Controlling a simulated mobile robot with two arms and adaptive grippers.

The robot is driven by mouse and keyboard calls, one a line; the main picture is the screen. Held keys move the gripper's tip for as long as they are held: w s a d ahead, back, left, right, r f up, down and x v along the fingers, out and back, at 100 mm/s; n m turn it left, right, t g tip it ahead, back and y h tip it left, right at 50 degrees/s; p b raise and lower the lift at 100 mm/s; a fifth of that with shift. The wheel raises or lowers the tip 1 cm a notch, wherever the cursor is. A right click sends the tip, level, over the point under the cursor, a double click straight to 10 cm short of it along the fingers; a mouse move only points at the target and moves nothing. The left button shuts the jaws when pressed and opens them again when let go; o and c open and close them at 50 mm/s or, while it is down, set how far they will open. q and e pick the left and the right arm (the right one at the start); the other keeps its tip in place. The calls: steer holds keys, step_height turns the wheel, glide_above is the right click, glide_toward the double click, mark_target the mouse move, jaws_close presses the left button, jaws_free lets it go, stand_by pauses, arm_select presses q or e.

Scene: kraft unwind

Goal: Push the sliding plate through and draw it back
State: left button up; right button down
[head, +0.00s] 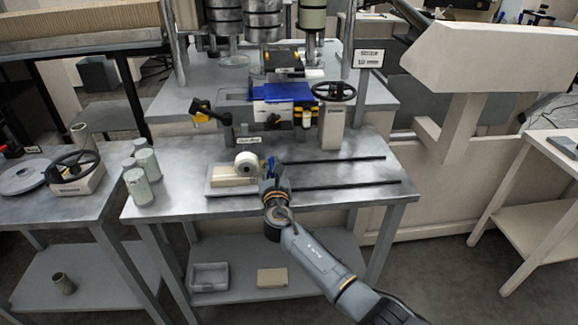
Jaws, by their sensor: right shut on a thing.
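The sliding plate (222,190) is a pale flat carriage at the left end of two dark rails on the metal table. It carries a tan block (232,175) and a white roll (247,161). My right gripper (271,172) reaches in from the lower right and is shut at the plate's right end. The fingers and wrist hide the exact part gripped. My left gripper is not in view.
Two dark rails (345,186) run right across the table, with clear metal around them. A machine with a handwheel (334,91) and blue sheet (287,92) stands behind. Several pale cylinders (147,161) stand at the table's left edge. A beige machine (490,60) is at right.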

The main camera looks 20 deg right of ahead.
steer(key=shift+w+a, duration=0.15)
steer(key=shift+a, duration=0.55)
steer(key=c, duration=1.4)
jaws_free()
steer(key=shift+o, duration=0.2)
steer(key=v, duration=1.2)
steer(key=shift+d+f, duration=0.1)
